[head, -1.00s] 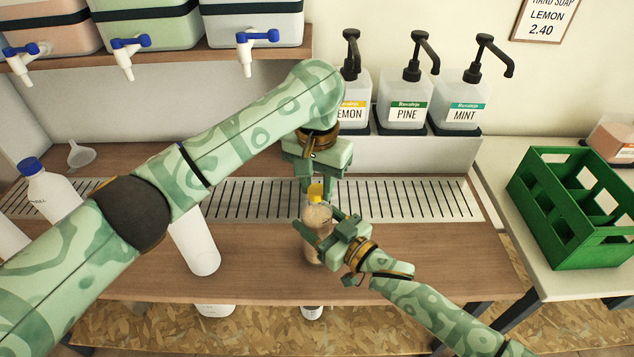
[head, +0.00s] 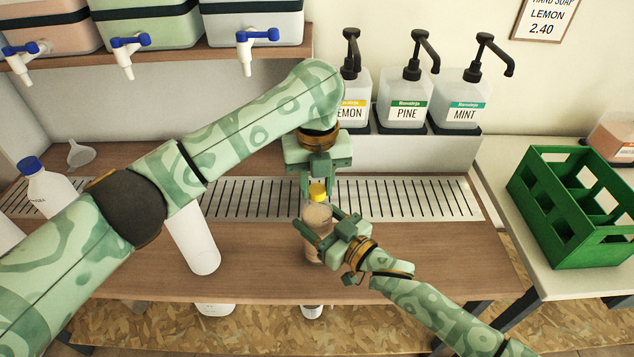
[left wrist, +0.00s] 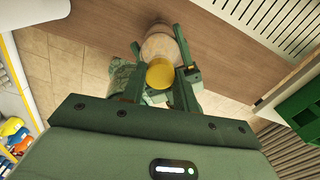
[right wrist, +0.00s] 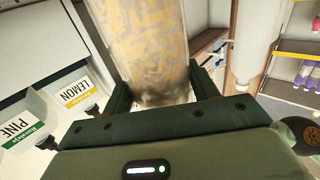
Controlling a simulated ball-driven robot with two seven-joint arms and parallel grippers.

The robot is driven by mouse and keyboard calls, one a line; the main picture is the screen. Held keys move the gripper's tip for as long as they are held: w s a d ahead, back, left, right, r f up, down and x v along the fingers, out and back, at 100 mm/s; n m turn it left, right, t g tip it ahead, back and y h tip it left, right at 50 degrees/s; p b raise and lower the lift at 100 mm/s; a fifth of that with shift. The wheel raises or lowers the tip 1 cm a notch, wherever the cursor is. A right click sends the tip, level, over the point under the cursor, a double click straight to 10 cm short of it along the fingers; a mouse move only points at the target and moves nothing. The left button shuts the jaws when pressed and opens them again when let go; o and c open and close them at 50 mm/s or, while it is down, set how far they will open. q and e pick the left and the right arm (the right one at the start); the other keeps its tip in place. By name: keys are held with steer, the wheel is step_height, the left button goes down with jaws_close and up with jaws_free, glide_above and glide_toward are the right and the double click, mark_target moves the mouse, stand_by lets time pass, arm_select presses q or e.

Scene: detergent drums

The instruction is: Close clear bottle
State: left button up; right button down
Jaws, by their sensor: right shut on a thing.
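The clear bottle (head: 316,217) stands upright near the front of the wooden counter with tan contents. Its yellow cap (head: 318,191) sits on the neck; I cannot tell how tightly. My right gripper (head: 317,227) is shut around the bottle's body from the front right. The body fills the space between its fingers in the right wrist view (right wrist: 145,45). My left gripper (head: 318,181) points down from above, its fingers apart on either side of the cap. In the left wrist view the cap (left wrist: 160,73) shows between the spread fingers, with gaps beside it.
A white bottle (head: 195,243) stands left of the clear bottle, and another with a blue cap (head: 52,195) is at far left. A funnel (head: 80,154) lies behind. Pump dispensers (head: 403,100) stand at the back. A green crate (head: 570,225) is at right.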

arm_select(q)
steer(key=o, duration=0.4)
step_height(320, 180, up, 12)
steer(key=shift+r, duration=0.1)
stand_by(0.3)
arm_select(e)
steer(key=shift+c, duration=1.8)
jaws_free()
